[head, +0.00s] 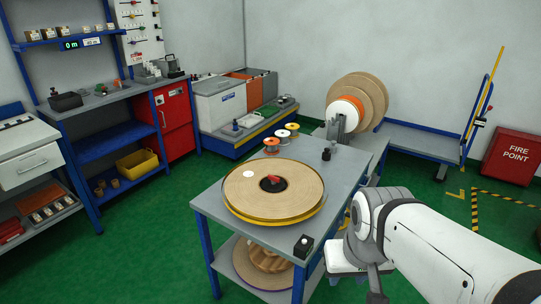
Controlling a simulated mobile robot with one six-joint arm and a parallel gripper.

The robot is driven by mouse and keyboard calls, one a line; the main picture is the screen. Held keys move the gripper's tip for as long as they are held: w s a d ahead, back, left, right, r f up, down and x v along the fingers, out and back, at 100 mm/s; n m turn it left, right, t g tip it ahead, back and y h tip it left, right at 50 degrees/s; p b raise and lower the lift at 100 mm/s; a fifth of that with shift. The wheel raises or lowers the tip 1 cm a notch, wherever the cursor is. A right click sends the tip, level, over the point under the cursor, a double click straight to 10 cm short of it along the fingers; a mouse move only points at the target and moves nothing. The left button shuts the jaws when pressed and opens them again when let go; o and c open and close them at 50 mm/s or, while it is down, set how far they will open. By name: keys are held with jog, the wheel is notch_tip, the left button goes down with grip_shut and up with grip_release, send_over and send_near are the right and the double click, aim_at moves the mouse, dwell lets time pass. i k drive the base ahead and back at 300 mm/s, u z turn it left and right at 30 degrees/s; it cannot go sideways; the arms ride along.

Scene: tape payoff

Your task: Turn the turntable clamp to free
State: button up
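The turntable (300,202) is a wide, flat, tan disc with a yellow edge, lying level on a grey-topped blue bench (228,213). At its centre is a dark round hub with a small red clamp (271,180) on it. The clamp is too small here to tell its setting. A white round spot shows on the disc to the left of the hub. My white arm reaches in from the lower right and bends down beside the bench's right side. My gripper cannot be made out, and nothing of mine touches the clamp.
A small dark box (303,246) sits on the bench's near corner, and a dark knob (326,154) near its far right. Several small spools (271,145) stand at the back edge. Large reels (358,100) stand behind. Green floor (160,240) is clear to the left.

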aim_at(274, 180)
jog(key=u, duration=0.05)
jog(key=i, duration=0.95)
jog(key=z, duration=0.05)
